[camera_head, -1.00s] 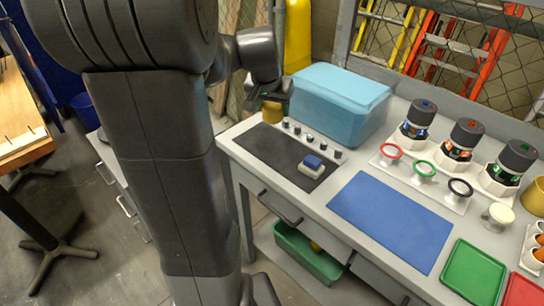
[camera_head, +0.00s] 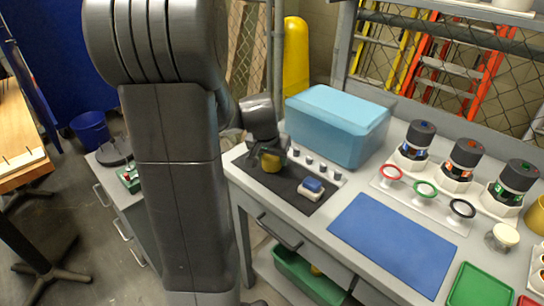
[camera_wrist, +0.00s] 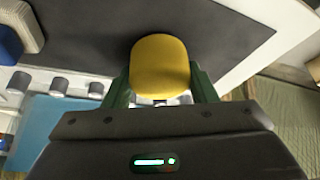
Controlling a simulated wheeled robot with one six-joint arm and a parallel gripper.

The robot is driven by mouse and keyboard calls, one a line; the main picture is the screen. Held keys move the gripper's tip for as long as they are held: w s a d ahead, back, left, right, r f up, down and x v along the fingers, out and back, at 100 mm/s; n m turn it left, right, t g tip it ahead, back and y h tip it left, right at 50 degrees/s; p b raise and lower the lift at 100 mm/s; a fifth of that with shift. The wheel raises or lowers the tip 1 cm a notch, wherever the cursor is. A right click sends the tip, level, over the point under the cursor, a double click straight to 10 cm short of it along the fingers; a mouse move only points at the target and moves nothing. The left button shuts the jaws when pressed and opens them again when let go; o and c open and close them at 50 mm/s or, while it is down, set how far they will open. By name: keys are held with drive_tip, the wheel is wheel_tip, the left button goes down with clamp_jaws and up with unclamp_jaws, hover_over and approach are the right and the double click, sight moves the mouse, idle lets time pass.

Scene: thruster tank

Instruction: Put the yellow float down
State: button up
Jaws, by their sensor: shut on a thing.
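The yellow float (camera_wrist: 160,66) is a rounded yellow piece held between the two fingers of my gripper (camera_wrist: 160,92) in the wrist view. In the head view the float (camera_head: 271,162) shows below my gripper (camera_head: 266,150), over the left part of the dark mat (camera_head: 290,198). My gripper is shut on it. In the wrist view the dark mat (camera_wrist: 105,28) lies behind the float. I cannot tell whether the float touches the mat.
A blue and white block (camera_head: 312,188) sits on the mat's right part. A row of small dark-topped pegs (camera_head: 309,160) and a light-blue box (camera_head: 338,122) stand behind. A blue mat (camera_head: 392,240) lies clear to the right. The bench's left edge is close to my gripper.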

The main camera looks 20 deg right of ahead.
drive_tip(key=o, duration=1)
drive_tip(key=shift+f, duration=0.1)
drive_tip(key=shift+r, duration=0.35)
drive_tip(key=p+v, duration=0.1)
drive_tip(key=v, duration=1)
drive_tip(key=shift+s+a+r, duration=0.15)
drive_tip(key=shift+r, duration=0.15)
drive_tip(key=shift+f, duration=0.1)
drive_tip(key=x, duration=1.2)
drive_tip(key=shift+f+b, duration=0.1)
drive_tip(key=shift+b, duration=0.3)
drive_tip(key=shift+r, duration=1.25)
